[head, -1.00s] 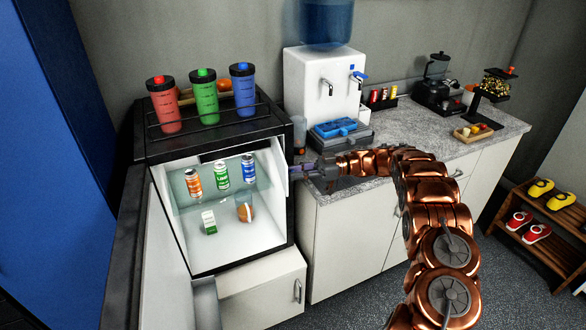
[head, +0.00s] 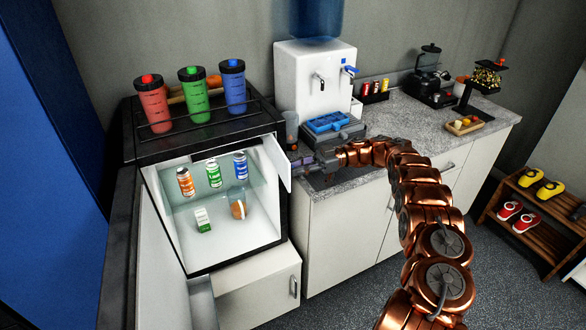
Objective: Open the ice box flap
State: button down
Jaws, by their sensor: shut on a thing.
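The open fridge (head: 283,215) shows its lit white interior at the left. The ice box flap (head: 277,163) is a small white panel at the fridge's upper right front corner. It stands out from the opening, swung open toward the right side. My gripper (head: 298,165) is at the flap's outer edge, to its right, and shut on it. The fingertips are small and partly hidden by the flap, so the exact contact is unclear. The inside of the ice box is hard to see from here.
Red, green and blue bottles (head: 194,95) stand in a rack on the fridge. Cans (head: 214,173), a green-white carton (head: 202,219) and a jar (head: 238,207) are inside. A water dispenser (head: 315,75) and the counter (head: 425,125) lie close behind my arm.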

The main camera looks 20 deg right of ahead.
jog(key=c, duration=1)
grip_release()
notch_tip(320, 180, up, 10)
jog(key=shift+r, duration=0.1)
